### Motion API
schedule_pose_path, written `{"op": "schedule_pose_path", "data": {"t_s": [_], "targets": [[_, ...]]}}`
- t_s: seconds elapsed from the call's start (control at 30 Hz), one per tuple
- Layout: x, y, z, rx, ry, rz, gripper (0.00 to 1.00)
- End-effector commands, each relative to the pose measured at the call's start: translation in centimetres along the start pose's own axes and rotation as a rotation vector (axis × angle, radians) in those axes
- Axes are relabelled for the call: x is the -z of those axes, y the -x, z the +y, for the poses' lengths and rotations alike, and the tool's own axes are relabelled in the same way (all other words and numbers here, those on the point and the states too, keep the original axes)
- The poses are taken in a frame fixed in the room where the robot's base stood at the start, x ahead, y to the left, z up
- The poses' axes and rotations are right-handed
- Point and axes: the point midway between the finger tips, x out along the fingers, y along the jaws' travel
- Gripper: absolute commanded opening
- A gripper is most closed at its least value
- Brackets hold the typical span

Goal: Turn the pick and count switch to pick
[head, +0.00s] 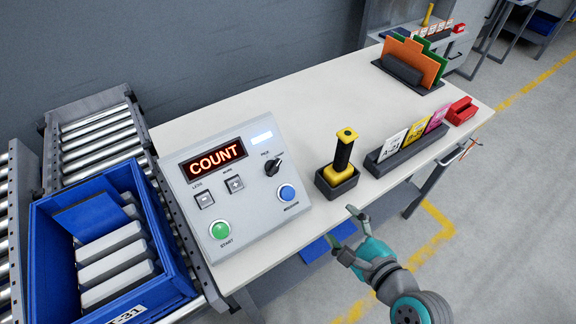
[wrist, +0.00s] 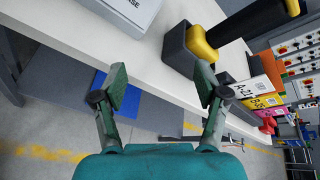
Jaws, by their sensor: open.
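The control box (head: 236,187) stands on the white table and its display (head: 215,160) reads COUNT in red letters. The black rotary switch (head: 273,166) sits on the box's right side, below a small lit panel. A label that looks like PICK is beside it; the knob's exact pointing is too small to tell. My gripper (head: 343,228) is open and empty, in front of the table's front edge, to the lower right of the box. In the wrist view my gripper (wrist: 160,88) has its fingers spread, and only a corner of the control box (wrist: 128,10) shows.
A black and yellow handheld tool (head: 342,160) stands in a dark holder between the box and a card rack (head: 405,145). A red bin (head: 461,111) and folder stand (head: 400,70) are farther right. A blue tote (head: 45,245) sits left on rollers.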

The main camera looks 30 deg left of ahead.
Motion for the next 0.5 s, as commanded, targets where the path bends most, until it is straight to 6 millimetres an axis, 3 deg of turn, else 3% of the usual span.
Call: {"op": "schedule_pose_path", "data": {"t_s": [0.1,0.3,0.5], "targets": [[-3.7,-1.4,-2.2,-0.076,-0.084,-0.084,0.73],[-8.9,-2.4,-4.5,-0.220,-0.203,-0.171,0.73],[-11.6,-2.4,-5.5,-0.306,-0.257,-0.197,0.73]]}}
